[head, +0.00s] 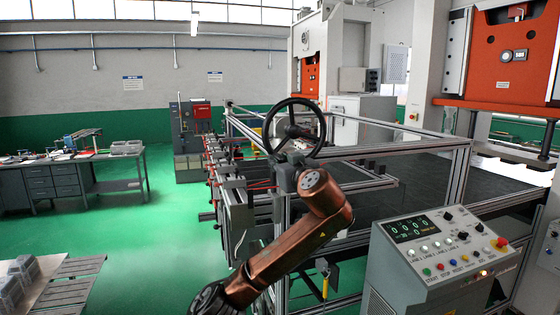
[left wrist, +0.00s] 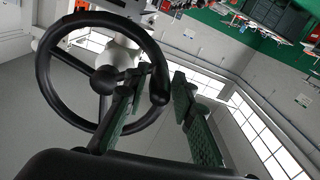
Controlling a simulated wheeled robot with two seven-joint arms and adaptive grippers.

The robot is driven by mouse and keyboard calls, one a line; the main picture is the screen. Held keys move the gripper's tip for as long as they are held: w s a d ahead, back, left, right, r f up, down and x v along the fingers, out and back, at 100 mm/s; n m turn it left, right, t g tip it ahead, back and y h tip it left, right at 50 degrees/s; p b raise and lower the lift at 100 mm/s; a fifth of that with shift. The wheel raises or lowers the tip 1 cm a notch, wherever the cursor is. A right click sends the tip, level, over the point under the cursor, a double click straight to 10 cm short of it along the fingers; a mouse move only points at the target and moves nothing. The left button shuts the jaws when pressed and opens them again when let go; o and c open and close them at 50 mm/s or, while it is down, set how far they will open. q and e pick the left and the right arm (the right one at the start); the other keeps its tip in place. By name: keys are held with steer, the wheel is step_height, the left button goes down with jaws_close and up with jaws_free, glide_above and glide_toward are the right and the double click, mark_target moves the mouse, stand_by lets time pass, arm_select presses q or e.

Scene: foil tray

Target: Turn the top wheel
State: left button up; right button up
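The top wheel (head: 270,130) is a black spoked handwheel, upright above the metal frame. In the left wrist view the wheel (left wrist: 44,78) fills the left half, with its hub and spokes showing. A dark knob (left wrist: 160,86) stands at the right side of its rim. My left gripper (left wrist: 157,105) has two green-padded fingers spread apart. The knob shows between them, and I see no firm closure on it. In the head view my copper left arm reaches up to the wheel, and the gripper is mostly hidden behind its own wrist. My right gripper is not in view.
A control panel (head: 440,245) with buttons stands at the lower right. The metal frame (head: 420,160) carries a dark bed (head: 410,190) beside the wheel. A workbench (head: 60,180) is at far left. Green floor (head: 150,240) lies open on the left.

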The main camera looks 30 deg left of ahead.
arm_select(q)
jaws_close()
stand_by(0.4)
